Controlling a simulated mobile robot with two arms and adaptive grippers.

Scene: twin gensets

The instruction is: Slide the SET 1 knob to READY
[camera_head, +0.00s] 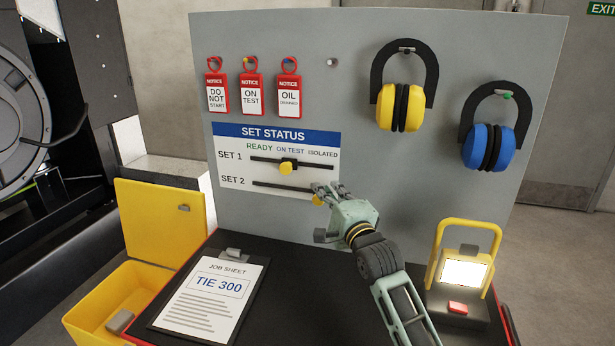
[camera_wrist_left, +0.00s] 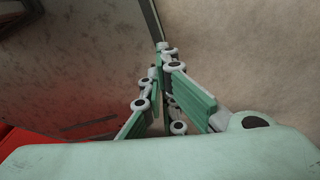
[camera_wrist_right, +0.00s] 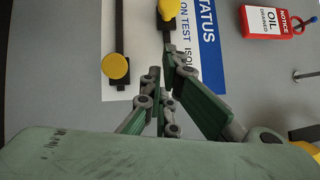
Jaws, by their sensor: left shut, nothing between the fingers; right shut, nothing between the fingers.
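The SET 1 knob (camera_head: 286,168) is yellow and sits mid-way along the upper black rail (camera_head: 262,159), about below ON TEST. It also shows at the top of the right wrist view (camera_wrist_right: 167,7). The yellow SET 2 knob (camera_head: 317,200) is at the right end of the lower rail, partly behind my right gripper. My right gripper (camera_head: 326,190) is shut and empty in front of the panel, right of and below the SET 1 knob in the head view, apart from it. My left gripper (camera_wrist_left: 162,55) is shut and empty, away from the panel.
Three red notice tags (camera_head: 251,95) hang above the status plate (camera_head: 232,178). Yellow ear defenders (camera_head: 400,107) and blue ones (camera_head: 488,147) hang at right. A clipboard (camera_head: 212,295) lies on the dark bench. A yellow work lamp (camera_head: 463,272) stands right of my right arm.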

